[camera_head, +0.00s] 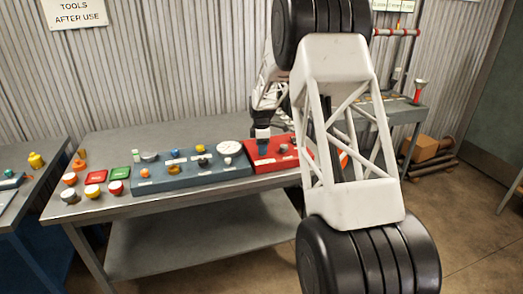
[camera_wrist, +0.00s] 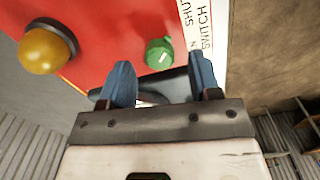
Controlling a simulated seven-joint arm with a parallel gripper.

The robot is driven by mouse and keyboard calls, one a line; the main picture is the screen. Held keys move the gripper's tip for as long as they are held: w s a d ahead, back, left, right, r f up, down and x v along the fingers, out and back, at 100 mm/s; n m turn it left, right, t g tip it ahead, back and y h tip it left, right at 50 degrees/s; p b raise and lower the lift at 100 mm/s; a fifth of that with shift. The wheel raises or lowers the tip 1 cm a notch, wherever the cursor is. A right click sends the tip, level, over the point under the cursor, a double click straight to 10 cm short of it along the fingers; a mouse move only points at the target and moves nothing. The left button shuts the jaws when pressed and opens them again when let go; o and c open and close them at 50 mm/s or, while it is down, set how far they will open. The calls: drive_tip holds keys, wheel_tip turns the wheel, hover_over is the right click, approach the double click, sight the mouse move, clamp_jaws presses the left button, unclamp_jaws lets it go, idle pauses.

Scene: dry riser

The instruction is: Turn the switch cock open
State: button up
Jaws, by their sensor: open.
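The red panel (camera_head: 262,157) is at the right end of the row of panels on the bench in the head view. It fills much of the wrist view (camera_wrist: 110,30). A round green knob (camera_wrist: 158,53) with a pale mark stands on it beside a white label (camera_wrist: 203,22) reading "SWITCH" and part of "SHUT". My gripper (camera_wrist: 162,78) is open, its two blue fingertips apart just below the green knob in the picture. A dark shape lies between and behind the fingers; I cannot tell what it is. In the head view my gripper (camera_head: 263,146) is over the red panel, its fingers hard to make out.
A yellow knob (camera_wrist: 46,48) stands on the red panel left of the green one. A blue-grey panel (camera_head: 190,173) with several fittings adjoins it on the bench (camera_head: 110,209). Coloured buttons sit at the bench's left. My arm hides the bench's right end.

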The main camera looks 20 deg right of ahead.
drive_tip(key=shift+f, duration=0.85)
drive_tip(key=shift+c, duration=0.5)
drive_tip(key=c, duration=0.8)
